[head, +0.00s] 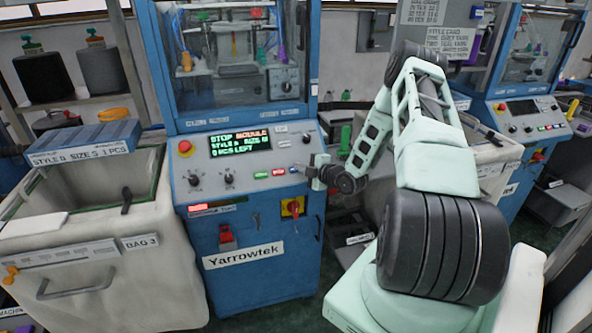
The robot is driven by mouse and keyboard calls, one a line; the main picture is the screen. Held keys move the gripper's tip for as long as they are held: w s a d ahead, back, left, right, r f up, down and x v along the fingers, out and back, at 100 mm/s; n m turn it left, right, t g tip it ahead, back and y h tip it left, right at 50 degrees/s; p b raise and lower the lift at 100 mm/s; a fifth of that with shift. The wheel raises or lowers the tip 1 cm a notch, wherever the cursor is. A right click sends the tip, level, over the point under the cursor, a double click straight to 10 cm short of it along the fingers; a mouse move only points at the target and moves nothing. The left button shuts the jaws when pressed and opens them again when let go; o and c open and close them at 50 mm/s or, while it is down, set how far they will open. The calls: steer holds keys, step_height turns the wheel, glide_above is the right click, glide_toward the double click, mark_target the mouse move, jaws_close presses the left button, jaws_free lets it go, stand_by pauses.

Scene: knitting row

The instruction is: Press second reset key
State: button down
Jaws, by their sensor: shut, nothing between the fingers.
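The blue knitting machine (180,80) labelled Yarrowtek stands in the middle, with a sloped grey control panel (210,199). I cannot read which is a reset key. My gripper (307,170) is at the panel's right end, just right of the keys, fingers shut and empty. Whether it touches the panel is unclear.
A red emergency button (185,147) and dark knobs (194,180) sit on the panel. A pale bin (100,279) labelled BAG 3 stands at left, a blue box (85,142) on its rim. A second blue machine (510,235) stands at right.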

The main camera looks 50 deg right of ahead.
steer(key=shift+f, duration=0.1)
steer(key=shift+w+d+f+b, duration=0.15)
steer(key=shift+w+f+b, duration=0.15)
steer(key=shift+b, duration=0.35)
steer(key=shift+w+d+f+b, duration=0.1)
steer(key=shift+f+b, duration=0.15)
steer(key=shift+b, duration=0.2)
stand_by(0.6)
steer(key=shift+r, duration=0.15)
stand_by(0.3)
steer(key=shift+s+a+r+p, duration=0.25)
steer(key=shift+s+r+p, duration=0.05)
steer(key=shift+s+r, duration=0.15)
steer(key=shift+s+a+r+p, duration=0.25)
steer(key=shift+s+r+p, duration=0.15)
steer(key=shift+r, duration=0.25)
steer(key=shift+s+a+r+p, duration=0.3)
steer(key=shift+s+r, duration=0.15)
steer(key=shift+r, duration=0.25)
steer(key=shift+s+a+r+p, duration=0.25)
steer(key=shift+s+r+p, duration=0.15)
steer(key=shift+r, duration=0.25)
